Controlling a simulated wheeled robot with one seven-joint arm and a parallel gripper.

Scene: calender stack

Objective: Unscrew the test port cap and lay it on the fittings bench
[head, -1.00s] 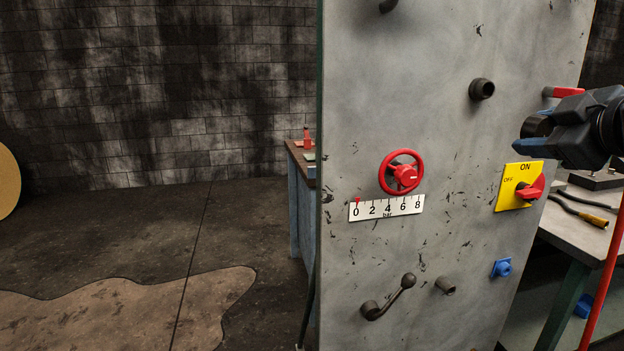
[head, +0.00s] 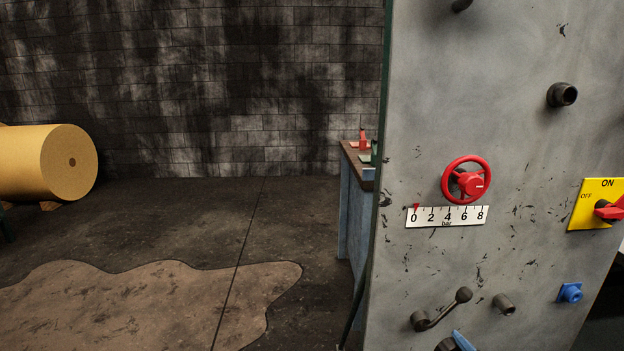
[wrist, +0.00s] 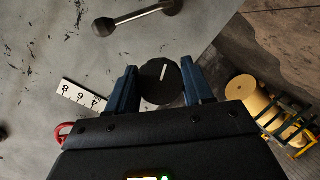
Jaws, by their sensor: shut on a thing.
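In the wrist view, my gripper (wrist: 159,72) has its two blue fingers shut on a round black cap (wrist: 155,86) with a white line on its face. In the head view, only a blue finger of my gripper (head: 461,341) and part of the dark cap (head: 445,344) show at the bottom edge, in front of the grey panel. The cap is apart from any port.
The grey panel (head: 420,120) carries a red handwheel (head: 467,181), bar scale (head: 447,216), yellow switch (head: 597,204), blue fitting (head: 570,293) and crank lever (head: 440,311). A tan roll (head: 45,165) lies at left. The floor (head: 300,230) between is free, with a brown patch.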

